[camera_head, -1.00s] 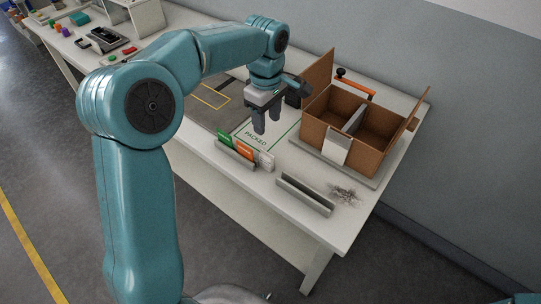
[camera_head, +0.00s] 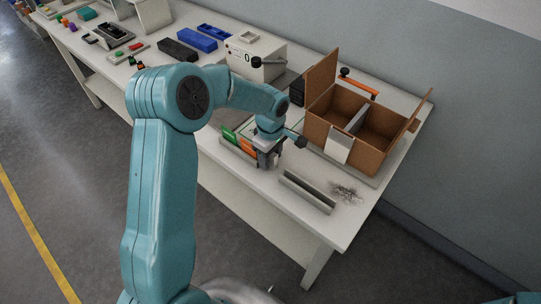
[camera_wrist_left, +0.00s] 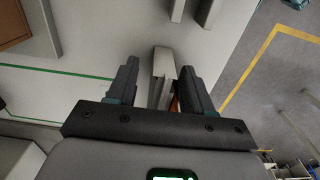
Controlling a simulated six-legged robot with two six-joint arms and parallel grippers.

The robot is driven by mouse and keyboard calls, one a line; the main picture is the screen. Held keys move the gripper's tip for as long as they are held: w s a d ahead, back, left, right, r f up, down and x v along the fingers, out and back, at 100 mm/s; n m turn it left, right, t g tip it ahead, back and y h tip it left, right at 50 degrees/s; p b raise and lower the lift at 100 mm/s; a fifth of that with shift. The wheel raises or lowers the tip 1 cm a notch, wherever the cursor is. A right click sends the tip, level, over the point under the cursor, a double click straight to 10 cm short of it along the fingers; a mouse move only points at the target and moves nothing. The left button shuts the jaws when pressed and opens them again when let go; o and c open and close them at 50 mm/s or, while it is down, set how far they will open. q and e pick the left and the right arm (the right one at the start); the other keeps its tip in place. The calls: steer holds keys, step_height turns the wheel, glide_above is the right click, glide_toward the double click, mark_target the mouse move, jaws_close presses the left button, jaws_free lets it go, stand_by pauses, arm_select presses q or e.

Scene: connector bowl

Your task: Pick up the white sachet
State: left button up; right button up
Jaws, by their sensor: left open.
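The white sachet (camera_wrist_left: 163,66) stands between the two fingers of my left gripper (camera_head: 268,160) in the left wrist view, with a gap to each finger. In the head view the gripper largely hides it. My left gripper is open and low over the right end of the small sachet rack (camera_head: 231,152). The orange sachet (camera_head: 247,146) and the green sachet (camera_head: 230,135) stand in the rack to the left of the gripper. A sliver of orange also shows behind the white sachet in the left wrist view. My right gripper is out of view.
An empty grey holder (camera_head: 306,192) lies right of the rack, with a dark scribbled patch (camera_head: 345,191) beside it. An open divided cardboard box (camera_head: 318,130) stands behind. A white box-shaped device (camera_head: 255,58) and blue bins (camera_head: 197,39) stand farther left.

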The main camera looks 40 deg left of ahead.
arm_select(q)
steer(key=shift+f, duration=0.1)
steer(key=shift+c, duration=0.3)
jaws_close()
